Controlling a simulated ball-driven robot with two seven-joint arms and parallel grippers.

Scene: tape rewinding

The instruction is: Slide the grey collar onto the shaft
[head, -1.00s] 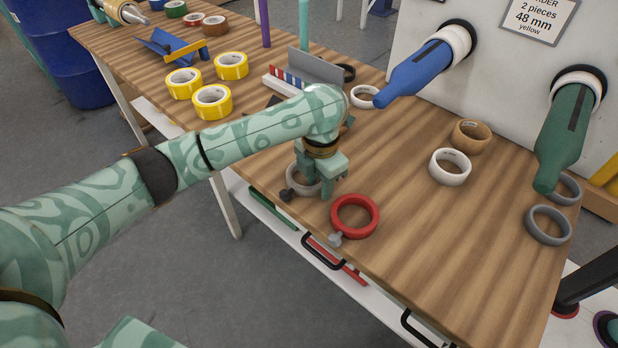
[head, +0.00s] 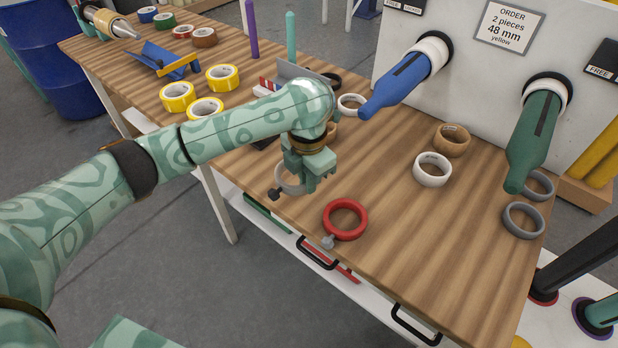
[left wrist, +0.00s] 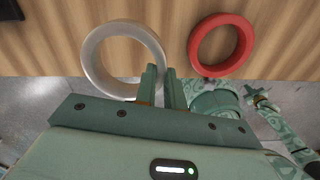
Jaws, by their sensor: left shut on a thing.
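The grey collar (head: 283,186), a ring with a dark screw knob, is at the table's front edge. My left gripper (head: 316,184) is shut on its rim; the fingers partly cover it in the head view. In the left wrist view the collar (left wrist: 90,62) sits at the fingertips (left wrist: 163,72), its ring standing out to the left. It looks slightly above the table. Two shafts stick out of the white panel: a blue one (head: 392,90) and a green one (head: 527,145), both with tapered noses. Neither carries the collar.
A red collar (head: 327,217) with a light knob lies right of my left gripper. White (head: 432,177) and brown (head: 453,147) rolls and grey rings (head: 522,233) lie under the shafts. Yellow tape rolls (head: 178,104) and upright posts (head: 291,40) stand further left. The table's middle is clear.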

